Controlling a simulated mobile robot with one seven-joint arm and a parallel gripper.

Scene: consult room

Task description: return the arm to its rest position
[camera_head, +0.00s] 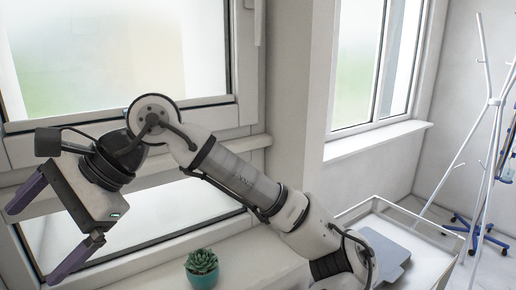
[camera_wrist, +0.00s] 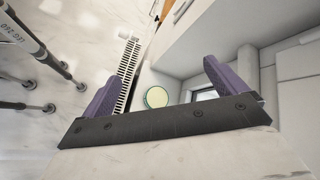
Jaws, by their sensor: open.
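My arm stretches from the lower middle up to the left in the head view, raised in front of the window. My gripper (camera_head: 38,245) is at its left end, tilted down to the left. Its two purple fingers stand wide apart with nothing between them. In the wrist view my gripper (camera_wrist: 155,85) also shows both fingers spread. They touch nothing that I can see.
A succulent in a teal pot (camera_head: 203,268) stands on the white sill below my arm. A white-framed tray or cart (camera_head: 432,228) holds a grey flat object (camera_head: 385,255) at the right. A white stand (camera_head: 485,150) is at the far right. Windows line the wall behind my arm.

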